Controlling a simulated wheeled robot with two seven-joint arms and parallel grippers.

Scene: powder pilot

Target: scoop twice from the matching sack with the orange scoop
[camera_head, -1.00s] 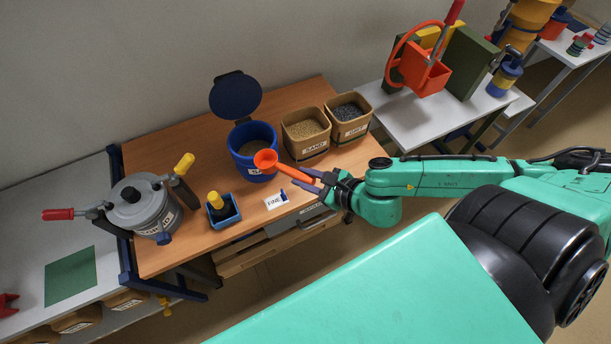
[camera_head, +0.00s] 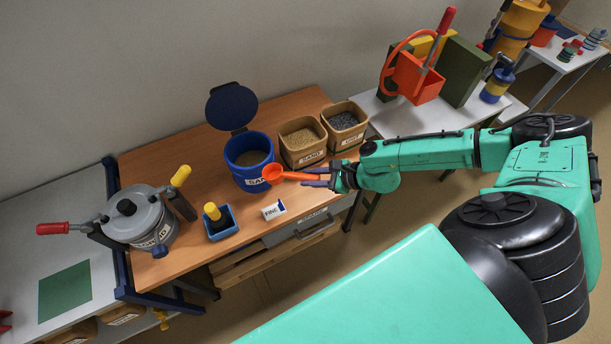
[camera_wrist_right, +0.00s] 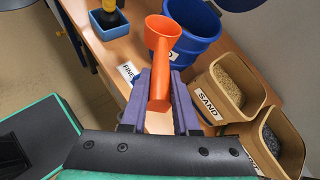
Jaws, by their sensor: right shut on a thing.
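My right gripper (camera_head: 326,180) is shut on the handle of the orange scoop (camera_head: 274,173). The scoop is held above the table, its bowl in front of the blue drum (camera_head: 245,178) in the head view. In the right wrist view the scoop (camera_wrist_right: 163,40) stands out between the fingers (camera_wrist_right: 160,100), and no powder shows in its bowl. Two tan sacks hold material: one labelled SAND with tan grains (camera_head: 303,157), one with dark grey grains (camera_head: 344,138). The blue drum, also labelled, holds brownish powder. A FINE card (camera_head: 274,210) stands in front. My left gripper is out of view.
The drum's dark lid (camera_head: 231,106) stands open behind it. A small blue tray (camera_head: 222,228) with a yellow-topped tool and a grey pot (camera_head: 137,224) with clamps stand at left. An orange press (camera_head: 424,83) is on a side table. Bare wood (camera_head: 190,155) lies behind the pot.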

